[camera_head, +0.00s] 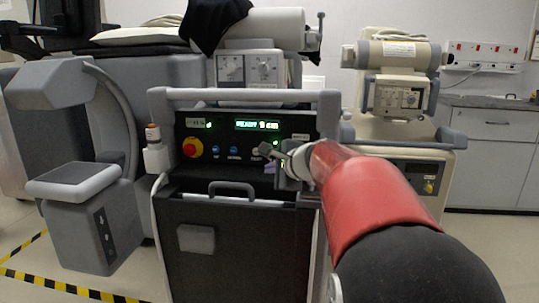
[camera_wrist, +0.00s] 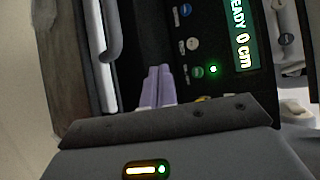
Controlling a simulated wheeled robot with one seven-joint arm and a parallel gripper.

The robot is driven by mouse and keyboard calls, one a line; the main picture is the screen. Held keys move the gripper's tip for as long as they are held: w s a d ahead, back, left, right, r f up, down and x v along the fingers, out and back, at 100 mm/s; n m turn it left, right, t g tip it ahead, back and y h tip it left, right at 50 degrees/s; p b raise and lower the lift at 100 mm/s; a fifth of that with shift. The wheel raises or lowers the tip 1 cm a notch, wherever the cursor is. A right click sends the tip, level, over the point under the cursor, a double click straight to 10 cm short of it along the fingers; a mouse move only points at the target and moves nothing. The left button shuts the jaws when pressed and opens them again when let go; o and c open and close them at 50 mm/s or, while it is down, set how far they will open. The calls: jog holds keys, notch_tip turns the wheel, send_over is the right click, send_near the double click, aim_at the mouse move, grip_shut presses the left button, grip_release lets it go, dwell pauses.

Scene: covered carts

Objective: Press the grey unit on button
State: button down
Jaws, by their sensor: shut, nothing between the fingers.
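The grey unit is a cart with a dark front panel (camera_head: 222,127) in the middle of the head view. Its lit green display (camera_head: 257,125) also shows in the wrist view (camera_wrist: 240,32) and reads "READY 0 cm". Several small round buttons (camera_head: 233,151) sit on the panel, with a green light (camera_wrist: 213,69) beside them in the wrist view. Their labels are too small to tell which is the on button. My gripper (camera_head: 270,168) is at the panel's lower right; its lilac fingers (camera_wrist: 158,86) are together and empty, and I cannot tell whether they touch the panel.
A red knob on yellow (camera_head: 190,147) is at the panel's left. A grey handle (camera_head: 231,188) juts out below the panel and a rail (camera_head: 240,96) runs above it. A beige unit (camera_head: 405,135) stands at right and a grey machine (camera_head: 75,180) at left.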

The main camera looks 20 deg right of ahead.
jog(key=shift+w+d+p, duration=0.6)
jog(key=shift+w+d, duration=0.2)
jog(key=shift+w, duration=0.4)
jog(key=shift+w+d+p, duration=0.65)
jog(key=shift+w+d, duration=0.2)
jog(key=shift+w, duration=0.4)
jog(key=shift+w+d+p, duration=0.6)
jog(key=shift+w+d, duration=0.2)
jog(key=shift+w, duration=0.4)
jog(key=shift+w, duration=0.1)
jog(key=shift+w+d, duration=0.25)
jog(key=shift+w+d+p, duration=0.2)
jog(key=shift+w+p, duration=0.1)
jog(key=shift+w, duration=0.05)
jog(key=shift+s, duration=0.1)
dwell(0.4)
jog(key=shift+s+a+b, duration=0.45)
jog(key=shift+s+b, duration=0.15)
jog(key=shift+s, duration=0.1)
